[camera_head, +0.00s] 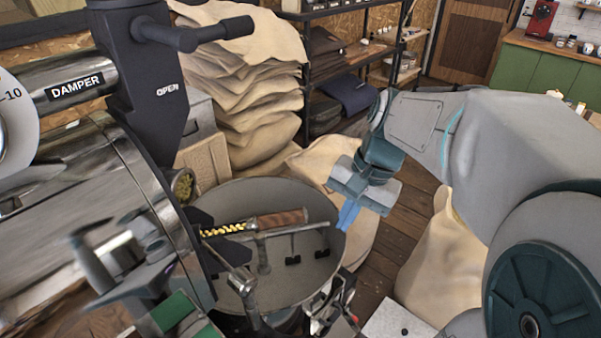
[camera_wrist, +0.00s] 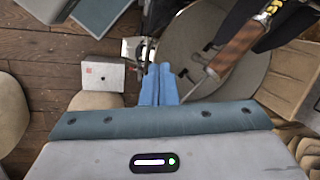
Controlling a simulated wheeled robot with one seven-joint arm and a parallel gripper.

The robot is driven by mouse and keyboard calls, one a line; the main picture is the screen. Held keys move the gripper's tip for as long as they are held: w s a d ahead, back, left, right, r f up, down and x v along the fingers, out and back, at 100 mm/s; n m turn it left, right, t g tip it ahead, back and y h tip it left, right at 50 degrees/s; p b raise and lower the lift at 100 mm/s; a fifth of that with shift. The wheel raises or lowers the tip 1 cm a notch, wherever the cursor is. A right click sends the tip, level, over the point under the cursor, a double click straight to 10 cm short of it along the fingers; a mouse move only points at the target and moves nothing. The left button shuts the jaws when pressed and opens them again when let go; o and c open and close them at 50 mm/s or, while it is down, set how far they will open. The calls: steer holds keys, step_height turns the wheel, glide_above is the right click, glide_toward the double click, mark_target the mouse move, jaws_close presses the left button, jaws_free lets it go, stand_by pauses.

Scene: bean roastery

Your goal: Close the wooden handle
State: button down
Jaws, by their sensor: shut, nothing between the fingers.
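The wooden handle (camera_head: 281,219) is a brown grip at the end of a bar with yellow and black stripes. It juts out over the round grey cooling tray (camera_head: 235,191) at the front of the roaster. In the wrist view the wooden handle (camera_wrist: 238,50) is at the upper right, tilted. My gripper (camera_head: 347,216) is shut and empty, its blue fingers pointing down at the right rim of the tray, to the right of the handle and apart from it. In the wrist view my gripper (camera_wrist: 159,75) is left of the handle.
The roaster drum (camera_head: 80,190) fills the left, with a dark OPEN lever (camera_head: 190,37) above. Stacked sacks (camera_head: 245,85) and a shelf rack (camera_head: 306,90) stand behind. Another sack (camera_head: 438,265) stands right of my gripper. Bare wooden floor (camera_head: 395,240) shows between.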

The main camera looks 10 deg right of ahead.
steer(key=w+d+r+m+y, duration=0.1)
steer(key=w+d+m+y, duration=0.4)
steer(key=w+d+m, duration=0.35)
steer(key=a+f+m+p, duration=0.1)
steer(key=a+f, duration=0.5)
steer(key=a, duration=0.4)
steer(key=shift+w+a+f+g+y+p, duration=0.3)
steer(key=shift+w+a+f+y, duration=0.05)
steer(key=shift+a+y, duration=0.05)
